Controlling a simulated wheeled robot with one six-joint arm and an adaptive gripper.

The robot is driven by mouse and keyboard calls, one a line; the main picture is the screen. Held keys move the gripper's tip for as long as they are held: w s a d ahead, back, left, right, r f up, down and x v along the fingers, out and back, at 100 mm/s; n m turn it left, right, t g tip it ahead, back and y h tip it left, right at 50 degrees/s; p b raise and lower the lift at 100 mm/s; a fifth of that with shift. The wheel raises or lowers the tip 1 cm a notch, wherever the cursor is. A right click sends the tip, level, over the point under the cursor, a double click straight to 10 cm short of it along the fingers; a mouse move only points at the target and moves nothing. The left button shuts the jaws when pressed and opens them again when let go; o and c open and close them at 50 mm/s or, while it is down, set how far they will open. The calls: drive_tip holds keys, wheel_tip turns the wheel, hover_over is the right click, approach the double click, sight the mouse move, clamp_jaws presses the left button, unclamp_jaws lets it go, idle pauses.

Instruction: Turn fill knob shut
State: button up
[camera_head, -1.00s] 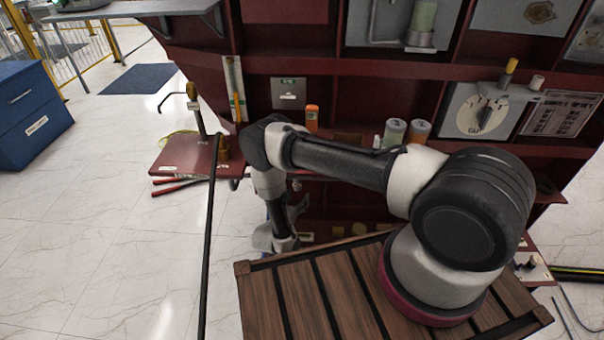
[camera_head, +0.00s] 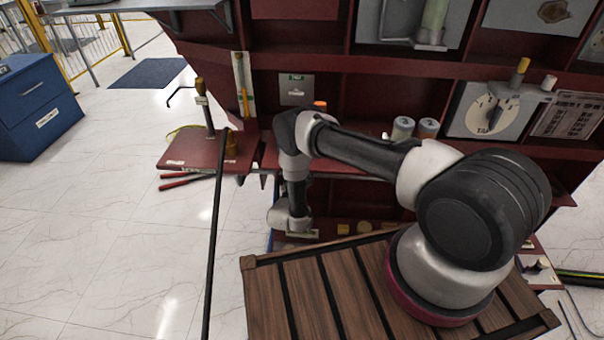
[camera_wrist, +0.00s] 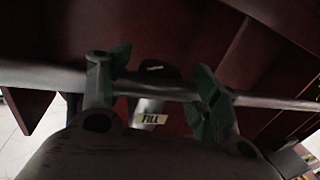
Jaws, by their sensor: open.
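The fill knob (camera_wrist: 158,72) shows in the wrist view as a dark cap on a pale stem, with a "FILL" label (camera_wrist: 150,119) below it. My gripper (camera_wrist: 162,75) is open, with one green-padded finger to the left of the knob and one to the right. Gaps show on both sides, and I cannot tell whether either finger touches it. A grey horizontal pipe (camera_wrist: 275,102) passes behind or beside the fingers. In the head view my wrist hangs low at the dark red frame, and the knob cannot be made out there.
The dark red transformer frame (camera_head: 345,62) has shelves and edges close around my arm. A low red ledge (camera_head: 197,150) with a tall yellow-topped post (camera_head: 203,100) stands to the left. A dial panel (camera_head: 490,110) is at the right.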

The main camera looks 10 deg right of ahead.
drive_tip(key=c, duration=1)
drive_tip(key=shift+a+h, duration=0.1)
drive_tip(key=shift+h, duration=0.2)
drive_tip(key=m+g+h, duration=0.1)
drive_tip(key=m+h, duration=0.1)
drive_tip(key=m+g+h, duration=0.1)
drive_tip(key=shift+w+a+g, duration=0.15)
drive_tip(key=shift+a+g, duration=0.1)
drive_tip(key=shift+g, duration=0.05)
drive_tip(key=m+g+h, duration=0.2)
drive_tip(key=g, duration=0.1)
drive_tip(key=m+g+h, duration=0.1)
drive_tip(key=g, duration=0.1)
drive_tip(key=shift+w+a+m, duration=0.1)
drive_tip(key=shift+w+m, duration=0.15)
drive_tip(key=shift+m, duration=0.05)
drive_tip(key=shift+w+m+g+h, duration=0.1)
drive_tip(key=shift+m+g+h, duration=0.5)
drive_tip(key=shift+g, duration=0.2)
drive_tip(key=o, duration=1)
